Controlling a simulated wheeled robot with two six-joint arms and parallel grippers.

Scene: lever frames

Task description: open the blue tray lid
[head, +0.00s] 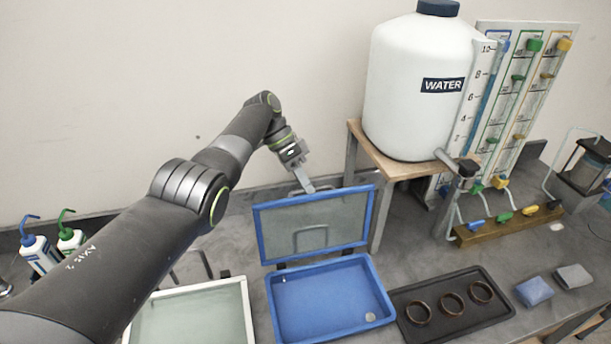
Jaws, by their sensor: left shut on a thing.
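The blue tray (330,295) stands on the grey bench with its inside exposed and a small round disc (371,317) at its right. Its lid (268,237), a blue frame around a grey, see-through-looking panel, is swung up and stands at the tray's back edge. A thin bracket-shaped handle outline (310,231) shows on the panel. My left gripper (304,184) is shut on the lid at its top edge; the exact part it holds is partly hidden. My right gripper is out of view.
A white water tank (415,85) on a wooden stand (395,166) is close right of the lid. A black tray (455,303) with three rings lies at right, a pale tray (190,315) at left. Squeeze bottles (40,255) stand far left.

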